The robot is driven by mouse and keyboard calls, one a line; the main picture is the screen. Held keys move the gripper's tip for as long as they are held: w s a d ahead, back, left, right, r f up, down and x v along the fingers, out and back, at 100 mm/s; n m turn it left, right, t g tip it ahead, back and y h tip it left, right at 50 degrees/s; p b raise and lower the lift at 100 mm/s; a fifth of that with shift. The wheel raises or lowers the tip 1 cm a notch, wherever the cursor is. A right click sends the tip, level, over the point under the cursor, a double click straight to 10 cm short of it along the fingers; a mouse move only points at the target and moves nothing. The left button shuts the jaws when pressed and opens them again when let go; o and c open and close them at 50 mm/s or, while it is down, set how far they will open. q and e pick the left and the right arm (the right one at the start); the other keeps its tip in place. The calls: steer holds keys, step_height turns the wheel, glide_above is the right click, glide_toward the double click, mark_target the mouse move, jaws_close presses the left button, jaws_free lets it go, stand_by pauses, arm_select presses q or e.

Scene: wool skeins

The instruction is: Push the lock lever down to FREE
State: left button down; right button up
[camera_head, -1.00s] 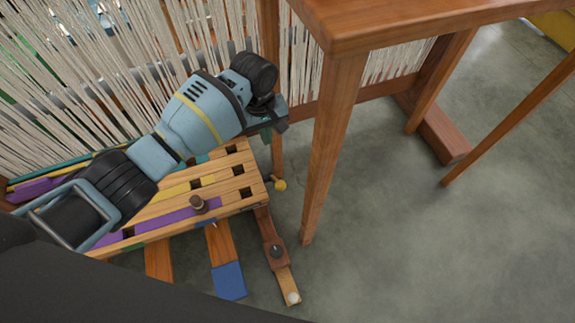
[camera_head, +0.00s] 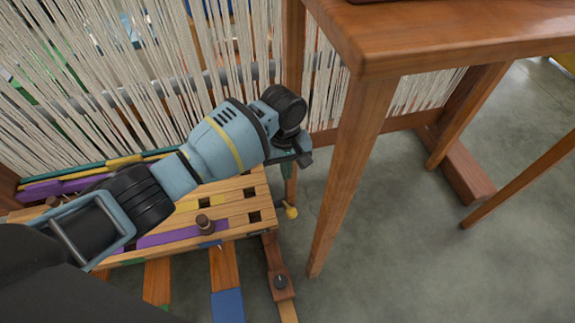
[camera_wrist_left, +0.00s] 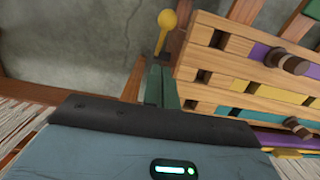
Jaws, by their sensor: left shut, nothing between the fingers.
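The lock lever appears to be the small lever with a round yellow knob (camera_head: 291,211), beside the right end of the slotted wooden frame (camera_head: 262,193). In the left wrist view the yellow knob (camera_wrist_left: 168,20) sits on a short stem at top centre. My left gripper (camera_head: 305,158) is shut and empty, above the knob in the head view. In the left wrist view its fingers (camera_wrist_left: 160,85) point towards the knob's stem; I cannot tell whether they touch it. No FREE marking is readable. My right gripper is not in view.
Pale warp threads (camera_head: 150,80) hang behind my left arm. A brown peg (camera_head: 205,224) stands up from the slotted frame. A wooden post (camera_head: 345,180) rises close to the right of the gripper. Wooden treadles (camera_head: 225,268) lie below. Bare floor (camera_head: 400,260) is at the right.

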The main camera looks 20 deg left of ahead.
arm_select(q)
steer(key=f+b, duration=0.1)
steer(key=f, duration=0.1)
steer(key=s+d+f+b, duration=0.1)
steer(key=f, duration=0.1)
steer(key=s+f+b, duration=0.1)
steer(key=f, duration=0.1)
steer(key=shift+d+f, duration=0.15)
steer(key=shift+f, duration=0.2)
steer(key=shift+s+d+f+b, duration=0.25)
steer(key=shift+s+f+b, duration=0.05)
steer(key=shift+s+f, duration=0.1)
steer(key=shift+s+d, duration=0.1)
steer(key=shift+s, duration=0.05)
